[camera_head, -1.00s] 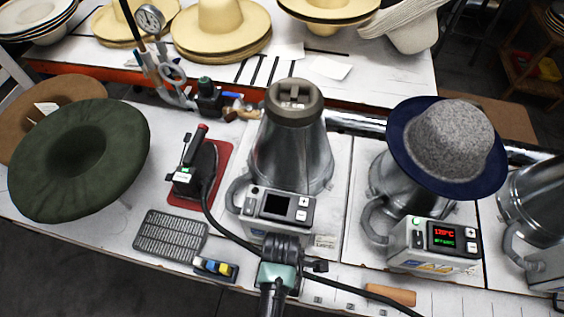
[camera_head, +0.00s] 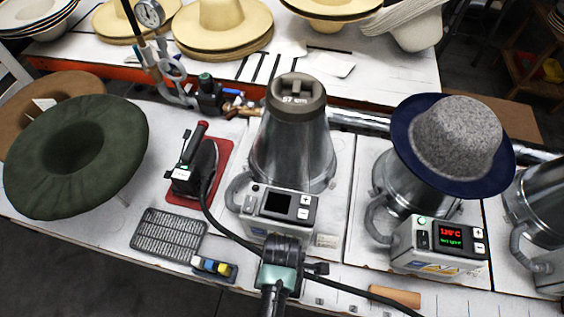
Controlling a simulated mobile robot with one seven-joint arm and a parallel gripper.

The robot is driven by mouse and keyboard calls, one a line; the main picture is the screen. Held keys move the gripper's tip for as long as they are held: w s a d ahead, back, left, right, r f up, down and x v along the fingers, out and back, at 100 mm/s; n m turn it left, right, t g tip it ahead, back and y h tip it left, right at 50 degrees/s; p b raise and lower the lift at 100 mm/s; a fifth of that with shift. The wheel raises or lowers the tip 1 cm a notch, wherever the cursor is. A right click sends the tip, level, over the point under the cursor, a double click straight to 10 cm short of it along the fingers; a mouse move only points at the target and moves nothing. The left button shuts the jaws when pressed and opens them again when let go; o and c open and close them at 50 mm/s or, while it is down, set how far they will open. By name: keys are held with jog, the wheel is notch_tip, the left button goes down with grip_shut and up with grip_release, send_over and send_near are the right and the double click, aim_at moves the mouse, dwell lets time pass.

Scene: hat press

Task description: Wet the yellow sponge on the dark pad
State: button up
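A small dark, low holder (camera_head: 229,276) lies near the table's front edge. A dark gridded pad (camera_head: 168,235) lies flat just left of and behind the holder. I cannot tell which of these dark surfaces is the named pad. My gripper (camera_head: 282,243) is at bottom centre, right of the holder and apart from the yellow block. It is seen from behind, in front of the middle press's control box. Its fingertips are hidden.
A black iron (camera_head: 197,168) stands on a red mat (camera_head: 223,165), its cord running toward my gripper. Metal hat presses (camera_head: 290,155) stand centre and right, one bearing a blue-grey hat (camera_head: 455,140). A green hat (camera_head: 75,157) is left. A wooden-handled tool (camera_head: 395,297) lies front right.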

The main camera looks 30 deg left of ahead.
jog(key=shift+f, duration=0.6)
dwell(1.6)
notch_tip(320, 180, up, 7)
jog(key=p, duration=0.7)
jog(key=shift+r, duration=0.1)
dwell(0.8)
